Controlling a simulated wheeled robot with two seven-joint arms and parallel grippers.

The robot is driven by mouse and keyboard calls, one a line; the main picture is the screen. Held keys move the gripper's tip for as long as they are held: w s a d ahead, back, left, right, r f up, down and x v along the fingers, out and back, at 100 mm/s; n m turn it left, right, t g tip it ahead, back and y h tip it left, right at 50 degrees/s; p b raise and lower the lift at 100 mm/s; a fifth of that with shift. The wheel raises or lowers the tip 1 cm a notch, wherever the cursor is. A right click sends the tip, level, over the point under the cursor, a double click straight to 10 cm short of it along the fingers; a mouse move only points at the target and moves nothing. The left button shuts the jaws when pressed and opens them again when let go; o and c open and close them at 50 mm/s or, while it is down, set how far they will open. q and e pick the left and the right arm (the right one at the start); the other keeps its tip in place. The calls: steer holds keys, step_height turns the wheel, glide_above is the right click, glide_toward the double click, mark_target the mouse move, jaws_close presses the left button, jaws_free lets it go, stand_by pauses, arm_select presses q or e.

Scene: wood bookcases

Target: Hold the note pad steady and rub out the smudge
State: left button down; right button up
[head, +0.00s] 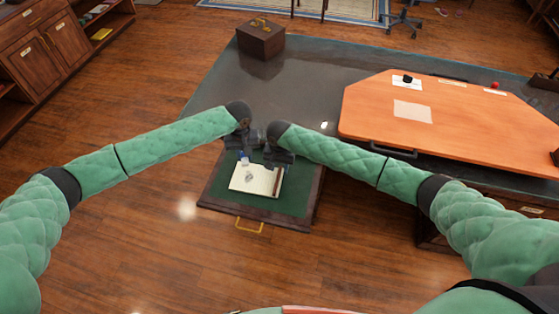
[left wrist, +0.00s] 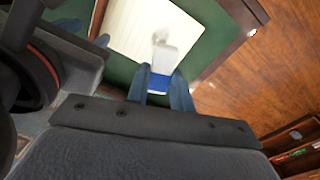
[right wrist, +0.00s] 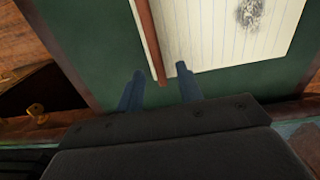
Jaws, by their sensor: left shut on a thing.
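The note pad (head: 262,183) is a lined cream page with a brown strip (head: 277,182) along its right edge. A grey smudge (head: 249,177) is on the page; it shows clearly in the right wrist view (right wrist: 250,14). My left gripper (head: 243,160) is shut on a white eraser with a blue sleeve (left wrist: 164,72), at the pad's far left edge. In the left wrist view its tip overlaps the page; contact cannot be told. My right gripper (right wrist: 158,76) is open near the pad's far right corner. The brown strip's end shows between its fingers, with gaps on both sides.
The pad lies on a green-lined board (head: 213,190) with a dark wood rim and a brass handle (head: 249,226). A dark desk top (head: 225,85) lies beyond. An orange board (head: 450,125) stands on it at right, and a brown box (head: 261,40) at the back.

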steer(key=shift+f, duration=0.6)
jaws_close()
